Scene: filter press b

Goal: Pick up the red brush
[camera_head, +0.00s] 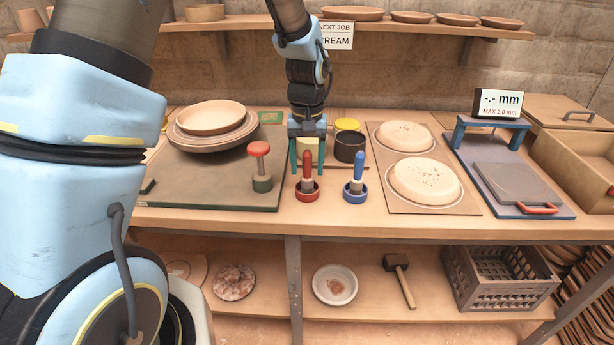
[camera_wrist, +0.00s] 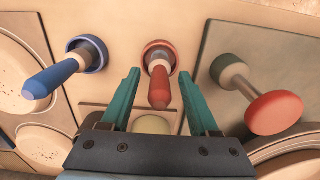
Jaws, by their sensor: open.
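The red brush (camera_head: 307,172) stands upright in a red round holder (camera_head: 307,192) near the front edge of the workbench. In the wrist view the red brush (camera_wrist: 159,86) shows between my two fingers, its handle pointing toward the camera. My gripper (camera_head: 307,160) is open, with teal fingers apart on either side of the brush handle in the head view. In the wrist view my gripper (camera_wrist: 160,88) looks empty, and no contact with the brush is visible. The brush's lower end is hidden inside the holder.
A blue brush (camera_head: 355,178) in a blue holder stands close to the right. A red-knobbed tool (camera_head: 260,165) stands to the left on a dark board (camera_head: 185,190). A black cup (camera_head: 350,147) is behind. Boards with pale discs (camera_head: 425,180) lie further right.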

